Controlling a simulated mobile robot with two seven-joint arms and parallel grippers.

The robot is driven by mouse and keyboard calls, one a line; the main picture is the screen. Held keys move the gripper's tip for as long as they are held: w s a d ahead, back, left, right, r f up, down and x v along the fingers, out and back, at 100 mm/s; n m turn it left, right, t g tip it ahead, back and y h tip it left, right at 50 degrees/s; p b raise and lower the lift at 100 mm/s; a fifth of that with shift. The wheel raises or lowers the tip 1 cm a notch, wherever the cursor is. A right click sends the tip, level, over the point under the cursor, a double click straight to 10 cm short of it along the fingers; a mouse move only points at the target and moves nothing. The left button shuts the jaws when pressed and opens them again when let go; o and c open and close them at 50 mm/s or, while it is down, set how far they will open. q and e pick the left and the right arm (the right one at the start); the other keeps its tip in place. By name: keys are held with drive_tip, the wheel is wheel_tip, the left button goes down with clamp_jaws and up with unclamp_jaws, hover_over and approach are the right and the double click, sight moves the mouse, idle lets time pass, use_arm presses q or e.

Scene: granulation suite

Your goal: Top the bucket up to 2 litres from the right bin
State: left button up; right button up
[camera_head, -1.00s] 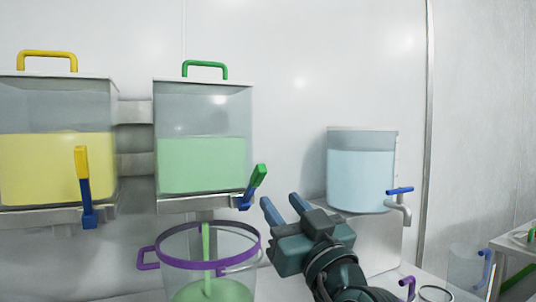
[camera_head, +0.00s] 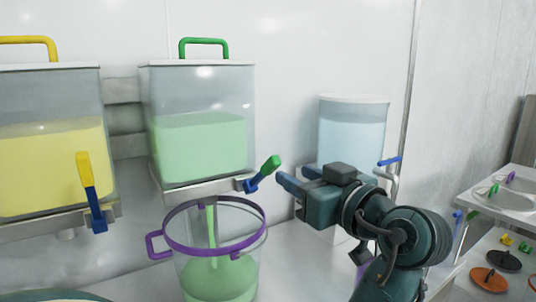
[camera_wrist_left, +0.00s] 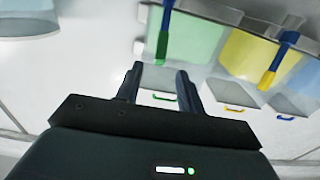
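The right bin (camera_head: 205,145) holds green material. Its green-and-blue lever (camera_head: 264,172) is tilted up to the right, and a green stream (camera_head: 212,225) falls from under the bin into the bucket (camera_head: 238,212). The bucket is clear with a purple rim and handle, with green material in its bottom; no volume marks are readable. My left gripper (camera_head: 286,184) is just right of the lever, apart from it. In the left wrist view its fingers (camera_wrist_left: 160,85) are spread and empty, with the lever (camera_wrist_left: 163,38) beyond them. My right gripper is not in view.
A yellow-filled bin (camera_head: 50,165) with its own lever (camera_head: 92,190) is on the left. A blue-filled tank (camera_head: 352,135) with a tap (camera_head: 388,162) stands behind my left arm. At right are a sink counter (camera_head: 515,200) and orange and black lids (camera_head: 490,279).

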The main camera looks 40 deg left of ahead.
sight(260, 175)
use_arm(q)
drive_tip(key=p+x, duration=0.2)
drive_tip(key=x, duration=0.9)
drive_tip(key=shift+c, duration=0.4)
clamp_jaws()
